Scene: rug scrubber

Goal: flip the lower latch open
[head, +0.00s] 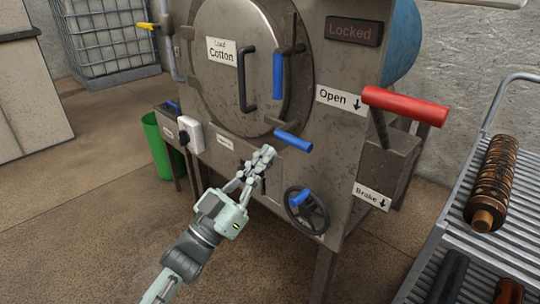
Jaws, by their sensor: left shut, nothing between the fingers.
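The round steel door (237,50) of the machine bears a "Load Cotton" label and a black bar handle (246,79). Two blue-handled levers are at its right side. The upper one (278,75) stands upright. The lower latch's blue handle (293,140) sits at the door's lower right edge and points outward to the right. My left gripper (264,154) is shut and empty, just below and left of that blue handle. A small gap seems to lie between them; I cannot tell the depth. My right gripper is out of view.
A red lever (405,105) juts out at the right by the "Open" sign (341,99). A black handwheel (306,211) with a blue knob is below. A wire rack (460,235) holding a brown roller (493,184) is at right. A green bin (158,145) is at left.

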